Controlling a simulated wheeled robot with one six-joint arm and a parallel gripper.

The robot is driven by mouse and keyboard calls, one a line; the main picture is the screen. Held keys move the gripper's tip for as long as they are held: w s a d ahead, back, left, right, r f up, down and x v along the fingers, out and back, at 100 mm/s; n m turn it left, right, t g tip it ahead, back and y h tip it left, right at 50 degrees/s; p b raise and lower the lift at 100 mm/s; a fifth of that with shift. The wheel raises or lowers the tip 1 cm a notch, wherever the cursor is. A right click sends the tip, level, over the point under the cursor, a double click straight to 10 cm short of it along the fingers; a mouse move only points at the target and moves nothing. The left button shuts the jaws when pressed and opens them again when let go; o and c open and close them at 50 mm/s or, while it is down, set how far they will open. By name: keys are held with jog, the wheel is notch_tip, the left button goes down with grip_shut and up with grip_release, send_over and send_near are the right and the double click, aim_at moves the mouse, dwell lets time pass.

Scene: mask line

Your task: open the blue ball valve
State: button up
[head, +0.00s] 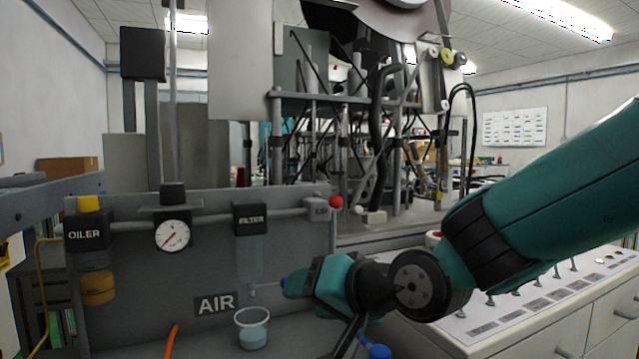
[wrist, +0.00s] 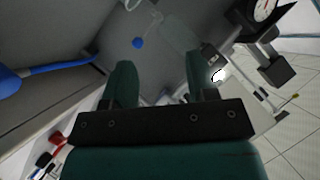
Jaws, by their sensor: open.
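A small blue ball (wrist: 137,42) shows in the wrist view, ahead of my fingertips and between their lines, nearer the left finger. In the head view a small blue piece (head: 285,283) sits at the end of a thin metal stub under the filter, right at the left edge of my gripper (head: 312,280). It looks like the valve's handle end; my gripper hides part of it. My gripper is open in the wrist view (wrist: 157,68), with two green fingers apart and nothing between them. Whether a finger touches the blue piece I cannot tell.
A clear cup (head: 253,328) stands below the stub, beside the AIR label (head: 215,304). A gauge (head: 173,235) and filter (head: 250,217) hang on the panel above. A red knob (head: 336,202) is at the pipe's end. A blue bar (wrist: 45,77) runs along the wrist view's left.

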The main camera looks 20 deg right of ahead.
jog(key=s+a+r+n+g+p, duration=0.3)
jog(key=s+r+n+g+p, duration=0.4)
jog(key=s+r+p, duration=0.4)
jog(key=shift+a+r+g+p, duration=0.4)
jog(key=shift+r+p, duration=0.05)
jog(key=shift+p, duration=2.1)
jog(key=shift+s, duration=0.1)
